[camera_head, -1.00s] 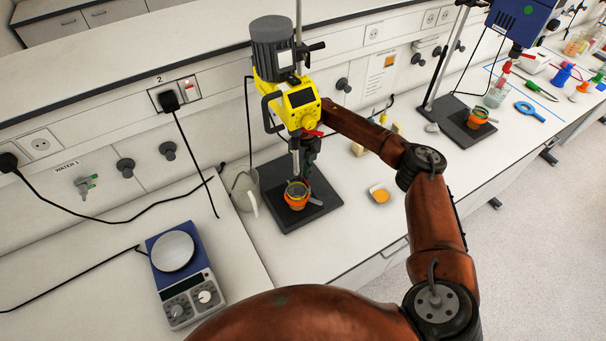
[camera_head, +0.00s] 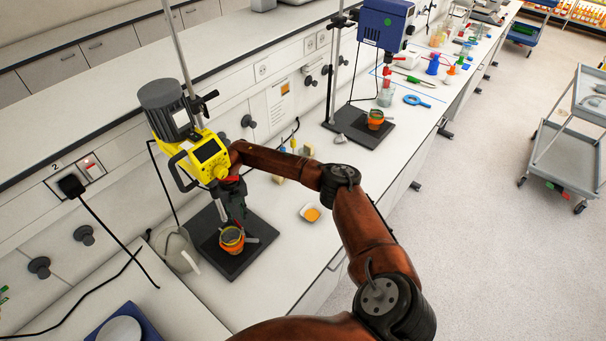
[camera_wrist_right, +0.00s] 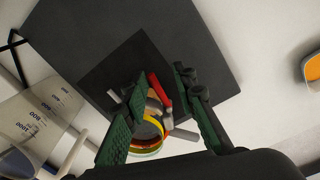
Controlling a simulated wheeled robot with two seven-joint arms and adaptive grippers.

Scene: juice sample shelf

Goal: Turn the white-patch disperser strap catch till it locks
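The yellow disperser (camera_head: 205,155) has a grey motor with a white patch (camera_head: 181,118) and hangs over a dark base plate (camera_head: 240,262). An orange cup (camera_head: 232,240) with a greenish rim stands on the plate, a grey lever (camera_head: 252,240) sticking out at its right; the cup also shows in the wrist view (camera_wrist_right: 147,138). A red lever (camera_head: 231,179) sits at the disperser's head; a red lever (camera_wrist_right: 160,92) shows between my fingers in the wrist view. My right gripper (camera_wrist_right: 160,125) is open, above the cup; contact cannot be told. Which part is the strap catch is unclear. My left gripper is out of view.
A pale jug (camera_head: 177,250) stands left of the plate, a small dish with orange contents (camera_head: 311,213) to the right. A blue disperser (camera_head: 386,22) with a green patch stands further along the bench. A scale (camera_head: 122,329) is at bottom left.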

